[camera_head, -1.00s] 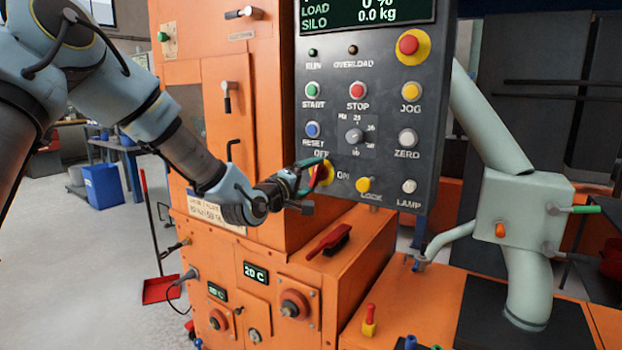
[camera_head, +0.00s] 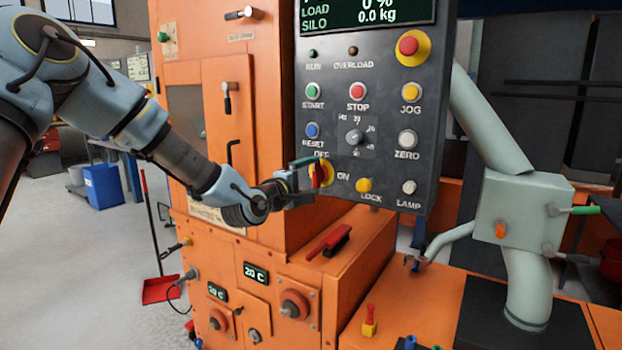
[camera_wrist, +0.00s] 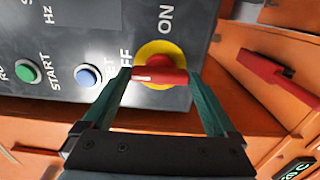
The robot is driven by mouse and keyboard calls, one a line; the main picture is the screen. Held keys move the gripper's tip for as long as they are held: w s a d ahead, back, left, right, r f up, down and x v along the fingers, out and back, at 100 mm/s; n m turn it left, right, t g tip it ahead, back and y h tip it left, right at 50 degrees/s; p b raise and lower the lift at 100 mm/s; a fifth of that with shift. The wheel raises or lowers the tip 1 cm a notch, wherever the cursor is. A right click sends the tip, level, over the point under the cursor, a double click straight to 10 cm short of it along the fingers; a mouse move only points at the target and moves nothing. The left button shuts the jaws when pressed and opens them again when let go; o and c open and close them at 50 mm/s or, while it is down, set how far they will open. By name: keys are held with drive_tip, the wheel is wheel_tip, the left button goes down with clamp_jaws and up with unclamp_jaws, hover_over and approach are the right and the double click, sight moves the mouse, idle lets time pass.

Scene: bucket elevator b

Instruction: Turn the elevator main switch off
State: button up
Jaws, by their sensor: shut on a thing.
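The main switch has a red bar handle (camera_head: 318,174) on a round yellow plate (camera_head: 328,172), low on the left of the dark control panel (camera_head: 375,110). OFF is printed above it and ON to its right. My gripper (camera_head: 309,177) is shut on the red handle. In the wrist view the handle (camera_wrist: 160,76) lies between my two green fingers, with its white mark at the end towards the OFF label. In the head view the handle stands nearly upright. My fingers hide part of the plate in the head view.
Blue reset button (camera_head: 312,130), rotary knob (camera_head: 354,137) and yellow lock button (camera_head: 363,185) sit close to the switch. A red-handled lever (camera_head: 329,242) lies on the orange cabinet below. The orange cabinet wall (camera_head: 275,110) stands just left of the panel.

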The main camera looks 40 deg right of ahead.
drive_tip(key=o, duration=1)
drive_tip(key=b+v, duration=0.2)
drive_tip(key=v, duration=0.8)
drive_tip(key=shift+a, duration=0.4)
